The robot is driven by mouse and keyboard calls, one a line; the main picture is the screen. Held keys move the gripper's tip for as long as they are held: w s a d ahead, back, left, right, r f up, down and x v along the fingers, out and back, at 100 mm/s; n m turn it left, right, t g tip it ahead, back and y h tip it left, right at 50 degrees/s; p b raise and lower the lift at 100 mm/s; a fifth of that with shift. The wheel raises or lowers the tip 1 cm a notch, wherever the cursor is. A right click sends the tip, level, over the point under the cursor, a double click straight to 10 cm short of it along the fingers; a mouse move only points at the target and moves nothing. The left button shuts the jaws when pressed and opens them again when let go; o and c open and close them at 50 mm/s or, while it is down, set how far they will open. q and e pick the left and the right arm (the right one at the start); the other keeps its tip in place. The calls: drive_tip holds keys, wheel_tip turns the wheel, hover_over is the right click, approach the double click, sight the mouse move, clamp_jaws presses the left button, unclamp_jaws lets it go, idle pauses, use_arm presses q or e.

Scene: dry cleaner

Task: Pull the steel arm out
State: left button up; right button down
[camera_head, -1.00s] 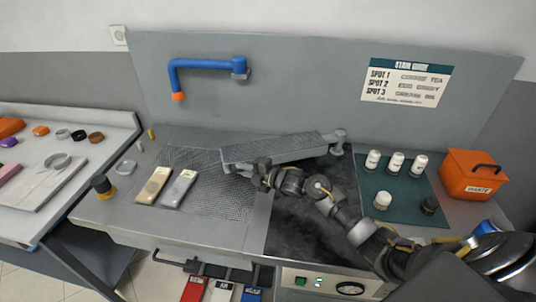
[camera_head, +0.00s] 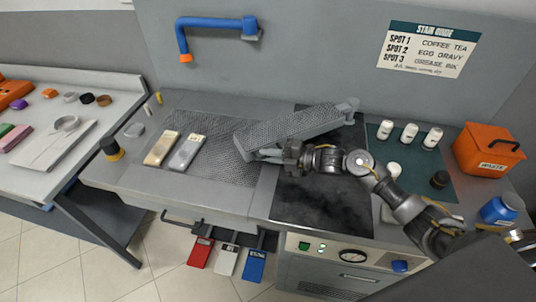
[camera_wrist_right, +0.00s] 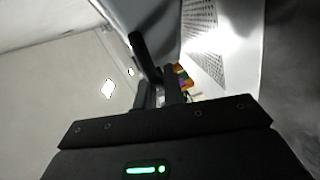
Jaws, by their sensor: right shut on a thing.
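The steel arm (camera_head: 300,127) is a long grey perforated board on a pivot at its right end, near the back panel. It lies slantwise over the worktop, its free left end nearer the front than its pivot. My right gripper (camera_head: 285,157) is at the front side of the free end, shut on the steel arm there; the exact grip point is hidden. In the right wrist view the steel arm's perforated face (camera_wrist_right: 200,35) shows at the upper right, beside the dark fingers (camera_wrist_right: 165,85). My left gripper is not in view.
A mesh panel (camera_head: 225,165) holds two bars at left; a dark plate (camera_head: 330,205) lies under my right arm. White-capped bottles (camera_head: 410,132) stand on a green mat, with an orange waste box (camera_head: 487,150) beyond. A blue pipe arm (camera_head: 215,22) is on the back panel.

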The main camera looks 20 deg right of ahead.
drive_tip(key=c, duration=1.8)
unclamp_jaws()
drive_tip(key=shift+s+f, duration=0.2)
drive_tip(key=shift+f, duration=0.05)
drive_tip(key=shift+c, duration=0.2)
drive_tip(key=shift+o, duration=0.3)
drive_tip(key=shift+s+d+r, duration=0.2)
drive_tip(key=shift+d, duration=0.15)
drive_tip(key=b+v, duration=0.1)
drive_tip(key=v, duration=0.4)
drive_tip(key=b+v, duration=0.2)
drive_tip(key=v, duration=0.2)
drive_tip(key=shift+s+d+f, duration=0.15)
drive_tip(key=shift+s+d, duration=0.1)
drive_tip(key=shift+d, duration=0.05)
drive_tip(key=shift+s+d+r+b, duration=0.25)
drive_tip(key=shift+d+b, duration=0.05)
drive_tip(key=shift+d, duration=0.05)
